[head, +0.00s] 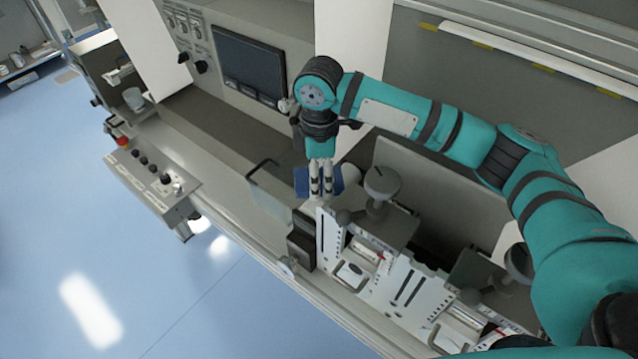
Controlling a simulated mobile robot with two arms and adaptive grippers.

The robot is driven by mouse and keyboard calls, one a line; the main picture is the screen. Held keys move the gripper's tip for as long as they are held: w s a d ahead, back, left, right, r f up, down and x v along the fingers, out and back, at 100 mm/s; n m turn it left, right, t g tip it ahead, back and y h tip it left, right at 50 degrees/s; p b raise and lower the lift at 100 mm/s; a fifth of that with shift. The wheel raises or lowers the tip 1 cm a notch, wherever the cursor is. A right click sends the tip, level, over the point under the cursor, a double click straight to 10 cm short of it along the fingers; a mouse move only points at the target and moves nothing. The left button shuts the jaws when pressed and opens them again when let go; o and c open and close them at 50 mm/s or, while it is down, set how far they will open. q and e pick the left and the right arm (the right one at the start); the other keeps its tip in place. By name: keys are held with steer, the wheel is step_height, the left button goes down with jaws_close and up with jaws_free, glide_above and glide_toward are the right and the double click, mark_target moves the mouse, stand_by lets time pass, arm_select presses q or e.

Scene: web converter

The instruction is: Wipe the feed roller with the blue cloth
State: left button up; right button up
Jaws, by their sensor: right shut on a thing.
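My right gripper (321,178) points down near the middle of the head view, at the end of the teal arm that comes in from the right. It is shut on the blue cloth (304,182), which shows on both sides of the fingers. A pale rounded end (349,173), perhaps part of the feed roller, shows just right of the cloth. The arm and cloth hide the rest, so I cannot tell whether the cloth touches the roller. My left gripper is not in view.
Grey knobs (382,182) on brackets and white scaled plates (330,240) stand close below and right of the gripper. A dark screen (248,66) is behind on the left. A control box with a red button (122,142) juts out at the left. Blue floor is clear at lower left.

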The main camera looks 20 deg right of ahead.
steer(key=shift+s+a+r, duration=0.1)
steer(key=shift+a+r, duration=0.05)
steer(key=shift+r, duration=1.4)
